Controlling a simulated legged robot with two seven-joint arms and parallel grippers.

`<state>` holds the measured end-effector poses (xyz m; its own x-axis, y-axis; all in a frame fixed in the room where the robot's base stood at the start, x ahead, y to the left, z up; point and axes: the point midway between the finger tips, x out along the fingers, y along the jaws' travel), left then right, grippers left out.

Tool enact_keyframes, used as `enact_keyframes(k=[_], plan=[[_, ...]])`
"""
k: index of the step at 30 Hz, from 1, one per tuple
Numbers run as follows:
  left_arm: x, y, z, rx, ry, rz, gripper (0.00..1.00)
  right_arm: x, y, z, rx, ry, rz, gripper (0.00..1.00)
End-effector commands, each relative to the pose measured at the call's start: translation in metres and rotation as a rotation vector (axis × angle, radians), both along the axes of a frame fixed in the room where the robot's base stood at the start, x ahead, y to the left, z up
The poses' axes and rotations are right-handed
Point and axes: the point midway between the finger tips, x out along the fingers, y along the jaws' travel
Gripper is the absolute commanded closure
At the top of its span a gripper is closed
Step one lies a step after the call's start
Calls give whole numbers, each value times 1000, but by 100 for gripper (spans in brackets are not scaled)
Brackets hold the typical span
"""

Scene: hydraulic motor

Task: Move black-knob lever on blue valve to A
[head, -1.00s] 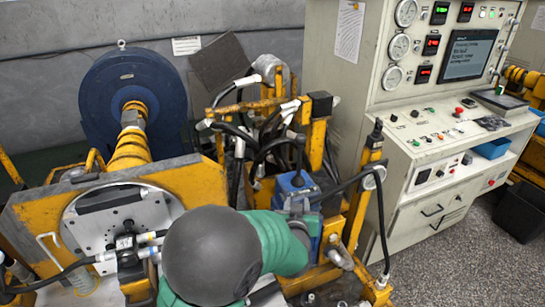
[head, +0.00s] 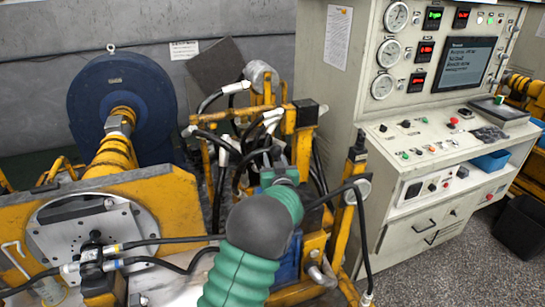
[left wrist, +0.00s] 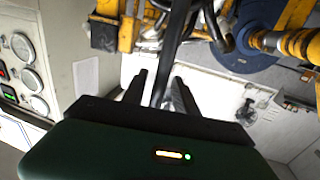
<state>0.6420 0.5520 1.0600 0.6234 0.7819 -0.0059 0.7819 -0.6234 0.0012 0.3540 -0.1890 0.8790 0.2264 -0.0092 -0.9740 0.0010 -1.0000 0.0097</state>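The blue valve (head: 289,262) is in the middle of the yellow test rig in the head view, mostly hidden behind my green-sleeved arm. I cannot make out its black-knob lever or an A mark in that view. The fingers of my left gripper (left wrist: 161,78) show in the left wrist view, apart from each other. A dark rod (left wrist: 173,45) runs between them, with a gap visible on its left side. I cannot tell whether this rod is the lever or a hose, or whether a finger touches it. My right gripper is not in view.
Black hoses (head: 215,185) and yellow frame posts (head: 347,225) crowd around the valve. A large blue round motor (head: 90,105) stands at the left. A pale control cabinet (head: 400,215) with gauges and a screen stands at the right. Grey floor (head: 440,280) is clear in front of it.

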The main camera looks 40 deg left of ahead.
Motion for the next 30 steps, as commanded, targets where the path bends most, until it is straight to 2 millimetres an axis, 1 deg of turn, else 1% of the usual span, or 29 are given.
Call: enact_keyframes(k=[3,7,11,19,30], plan=[[6,6,1,-1,-1,-2,65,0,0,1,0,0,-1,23],[7,12,-1,-4,0,-1,65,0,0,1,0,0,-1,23],[7,13,-2,-5,0,0,65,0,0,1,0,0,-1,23],[7,12,-2,-4,0,-1,100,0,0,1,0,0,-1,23],[6,9,-1,-3,0,-3,100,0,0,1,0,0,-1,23]])
